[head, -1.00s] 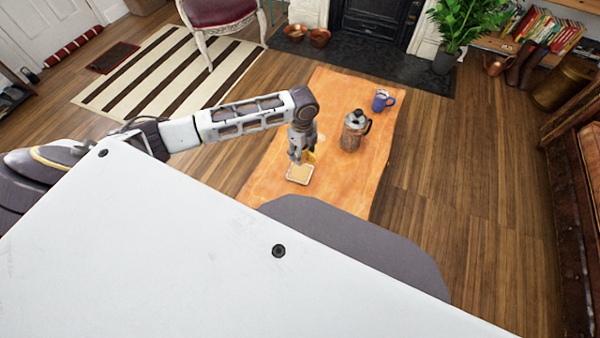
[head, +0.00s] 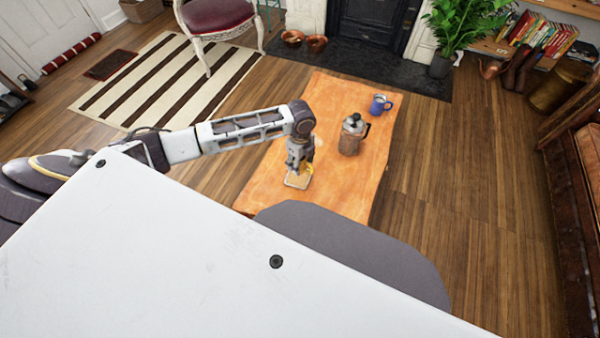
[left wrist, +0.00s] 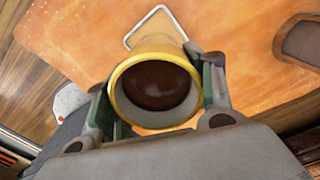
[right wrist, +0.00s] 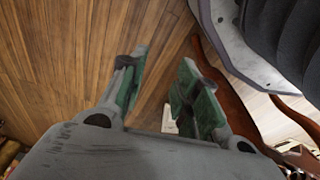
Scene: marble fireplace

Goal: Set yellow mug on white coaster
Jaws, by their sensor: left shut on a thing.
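The yellow mug (head: 309,169) is in my left gripper (head: 299,166), over the front left part of the orange wooden table. In the left wrist view, the mug (left wrist: 155,85) has dark brown contents and sits between the fingers of my left gripper (left wrist: 157,90), which are shut on it. The white coaster (head: 296,182) lies on the table just below the gripper. The coaster's white rim (left wrist: 141,25) shows behind the mug in the left wrist view, partly hidden. I cannot tell whether the mug touches it. My right gripper (right wrist: 160,85) is open and empty over the floor.
A blue mug (head: 380,104) is farther back near the table's right edge. The table's middle and front right are clear. A red chair (head: 215,15) stands beyond the table.

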